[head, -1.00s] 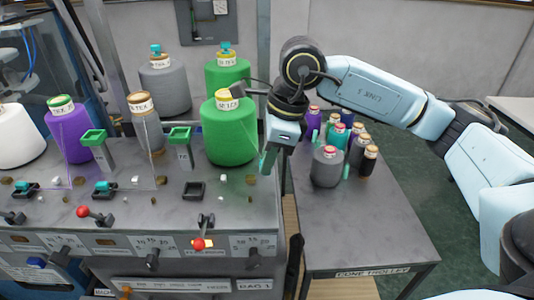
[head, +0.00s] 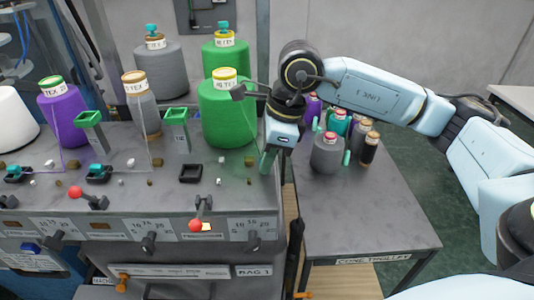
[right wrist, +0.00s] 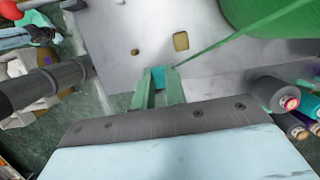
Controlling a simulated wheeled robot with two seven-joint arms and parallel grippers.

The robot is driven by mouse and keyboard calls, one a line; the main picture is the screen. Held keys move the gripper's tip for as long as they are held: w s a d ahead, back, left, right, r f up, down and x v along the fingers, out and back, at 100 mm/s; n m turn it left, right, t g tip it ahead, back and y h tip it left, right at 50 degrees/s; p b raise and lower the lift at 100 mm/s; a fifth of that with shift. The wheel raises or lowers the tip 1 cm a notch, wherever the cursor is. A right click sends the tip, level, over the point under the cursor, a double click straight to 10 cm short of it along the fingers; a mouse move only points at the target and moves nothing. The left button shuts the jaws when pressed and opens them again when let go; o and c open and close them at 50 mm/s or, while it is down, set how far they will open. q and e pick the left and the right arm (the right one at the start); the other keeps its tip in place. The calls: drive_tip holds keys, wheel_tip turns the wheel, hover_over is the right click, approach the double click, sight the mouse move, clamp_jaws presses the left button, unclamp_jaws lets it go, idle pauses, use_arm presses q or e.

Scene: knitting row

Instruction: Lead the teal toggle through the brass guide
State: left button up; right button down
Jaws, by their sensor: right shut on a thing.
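My right gripper (head: 267,166) hangs over the right end of the grey machine panel (head: 130,205). In the right wrist view its green fingers (right wrist: 158,82) are shut on the teal toggle (right wrist: 158,75), of which only a small part shows. A green yarn (right wrist: 235,40) runs from near the fingertips up towards the green cone (head: 228,115). A square brass guide (right wrist: 181,41) lies on the panel just beyond the fingertips, apart from them; a smaller brass piece (right wrist: 135,51) is left of it. Which of them the task means, I cannot tell. My left gripper is not in view.
An empty black cradle (head: 191,173) sits left of my gripper. Red-knobbed levers (head: 195,225) stand along the panel's front. Green posts (head: 176,130) rise behind. The cone trolley (head: 370,225) at right holds several small cones (head: 327,152); its front is clear.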

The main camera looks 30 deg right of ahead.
drive_tip(key=shift+w+a, duration=0.4)
drive_tip(key=shift+a, duration=0.25)
drive_tip(key=shift+w+a, duration=0.4)
drive_tip(key=shift+a, duration=0.25)
drive_tip(key=shift+w+a, duration=0.35)
drive_tip(key=shift+a, duration=0.25)
drive_tip(key=shift+w+a, duration=0.35)
drive_tip(key=shift+a, duration=0.2)
